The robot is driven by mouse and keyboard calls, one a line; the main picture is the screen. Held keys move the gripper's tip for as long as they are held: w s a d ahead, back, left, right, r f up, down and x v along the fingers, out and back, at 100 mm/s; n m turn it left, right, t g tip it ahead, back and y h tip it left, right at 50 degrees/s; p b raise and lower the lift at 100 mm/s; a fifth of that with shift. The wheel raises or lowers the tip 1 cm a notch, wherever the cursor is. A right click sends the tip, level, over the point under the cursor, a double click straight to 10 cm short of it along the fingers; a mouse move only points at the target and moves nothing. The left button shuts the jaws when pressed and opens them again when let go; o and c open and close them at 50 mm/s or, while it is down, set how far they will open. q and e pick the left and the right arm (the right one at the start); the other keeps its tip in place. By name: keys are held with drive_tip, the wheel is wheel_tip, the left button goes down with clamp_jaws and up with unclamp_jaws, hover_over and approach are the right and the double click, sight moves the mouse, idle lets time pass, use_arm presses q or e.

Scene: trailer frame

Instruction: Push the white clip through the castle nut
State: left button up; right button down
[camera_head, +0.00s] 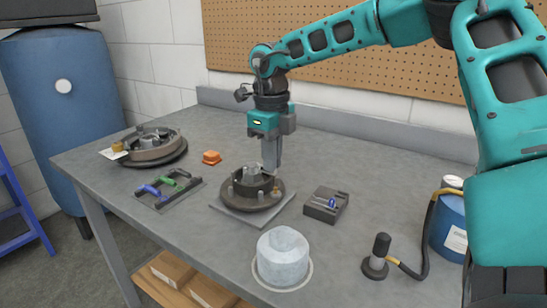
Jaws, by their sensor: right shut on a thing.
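A dark wheel hub (253,200) lies on a square grey plate on the workbench, with the grey castle nut (251,174) standing at its centre. My right gripper (271,170) points straight down at the right side of the castle nut, low over the hub. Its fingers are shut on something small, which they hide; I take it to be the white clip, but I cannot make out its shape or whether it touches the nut. My left gripper is not in view.
A second hub (152,150) lies at the back left. A tool tray (168,189), an orange block (212,157), a dark box (326,205), a whitish cylinder (282,258), a black-handled tool (378,255) and a blue canister (450,228) stand around. The back of the bench is clear.

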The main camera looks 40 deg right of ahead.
drive_tip(key=shift+w, duration=0.2)
idle(0.5)
drive_tip(key=shift+w+a, duration=0.1)
drive_tip(key=shift+w, duration=0.15)
drive_tip(key=shift+w+a, duration=0.1)
drive_tip(key=shift+w, duration=0.05)
idle(0.4)
drive_tip(key=shift+w, duration=0.25)
idle(0.4)
drive_tip(key=shift+w+a, duration=0.15)
drive_tip(key=shift+w, duration=0.15)
drive_tip(key=shift+w, duration=0.25)
idle(0.5)
drive_tip(key=shift+a+b, duration=0.1)
drive_tip(key=shift+b, duration=0.2)
idle(0.4)
